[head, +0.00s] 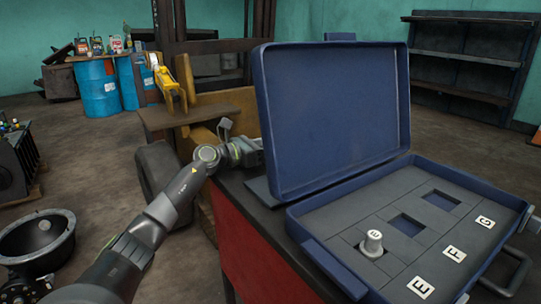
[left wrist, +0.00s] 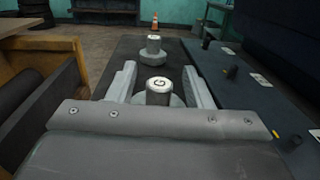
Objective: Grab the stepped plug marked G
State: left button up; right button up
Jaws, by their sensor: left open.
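A grey stepped plug marked G (left wrist: 159,92) stands upright on the dark tabletop in the left wrist view. My left gripper (left wrist: 159,72) is open, with one finger on each side of this plug; I cannot tell whether they touch it. A second stepped plug (left wrist: 153,45) stands farther off, its mark unreadable. In the head view my left arm reaches behind the raised case lid, which hides the fingers and these plugs. My right gripper is not in view.
The open blue case (head: 295,225) holds a light plug marked E (head: 373,243) by label E. The recesses by labels F (head: 454,253) and G (head: 485,222) look empty. The raised lid (head: 335,115) walls off the tabletop. An orange cone (left wrist: 155,20) stands beyond.

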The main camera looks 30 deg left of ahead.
pick_arm(q)
jog(key=shift+c, duration=0.5)
grip_shut()
